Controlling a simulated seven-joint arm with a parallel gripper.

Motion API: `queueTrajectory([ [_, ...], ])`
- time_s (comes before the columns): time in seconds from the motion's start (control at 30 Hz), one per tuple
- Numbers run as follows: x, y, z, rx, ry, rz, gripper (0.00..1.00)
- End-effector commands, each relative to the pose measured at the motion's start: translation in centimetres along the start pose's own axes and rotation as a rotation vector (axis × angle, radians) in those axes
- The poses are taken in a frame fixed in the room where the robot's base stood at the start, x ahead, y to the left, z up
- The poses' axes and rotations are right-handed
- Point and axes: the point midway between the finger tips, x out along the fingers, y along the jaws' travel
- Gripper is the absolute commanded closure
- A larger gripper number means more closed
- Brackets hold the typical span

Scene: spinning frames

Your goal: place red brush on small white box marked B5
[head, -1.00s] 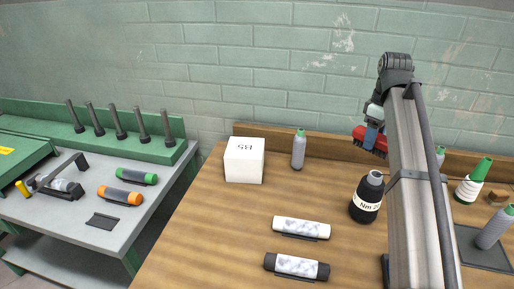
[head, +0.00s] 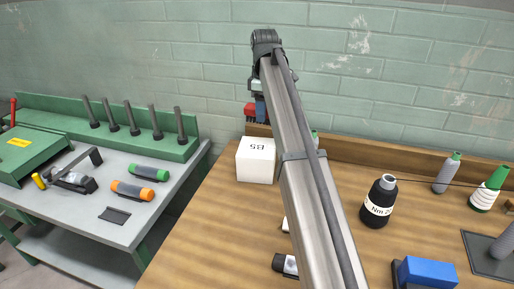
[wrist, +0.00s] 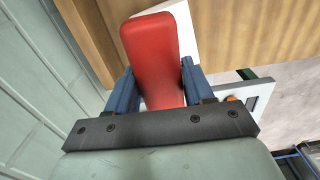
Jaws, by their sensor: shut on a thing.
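The red brush (head: 249,110) is held in the blue fingers of my gripper (head: 261,109). In the wrist view the red brush (wrist: 150,45) lies between the two fingers of my gripper (wrist: 157,78), which are shut on it. The white box marked B5 (head: 255,161) stands on the wooden table near its back left corner. In the head view the brush shows just above the box's top, apart from it. The white box (wrist: 183,22) also shows in the wrist view behind the brush, which hides much of it. My arm hides part of the gripper in the head view.
A dark bottle (head: 379,200), a grey bottle (head: 446,173) and a green-topped bottle (head: 488,188) stand on the table to the right. A blue block (head: 428,272) is at the front. A raised wooden edge (head: 370,157) runs along the back wall. A grey bench (head: 85,215) stands at left.

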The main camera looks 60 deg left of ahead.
Motion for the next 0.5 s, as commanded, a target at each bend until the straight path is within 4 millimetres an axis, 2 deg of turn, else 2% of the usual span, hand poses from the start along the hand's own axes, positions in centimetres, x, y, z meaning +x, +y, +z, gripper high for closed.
queueTrajectory([
  [0.1,-0.1,-0.2,-1.6,-0.023,0.0,0.0,0.8],
  [0.27,0.9,-0.4,-2.0,-0.03,0.0,0.0,0.8],
  [0.5,4.6,-0.5,-2.0,-0.03,-0.001,-0.001,0.8],
])
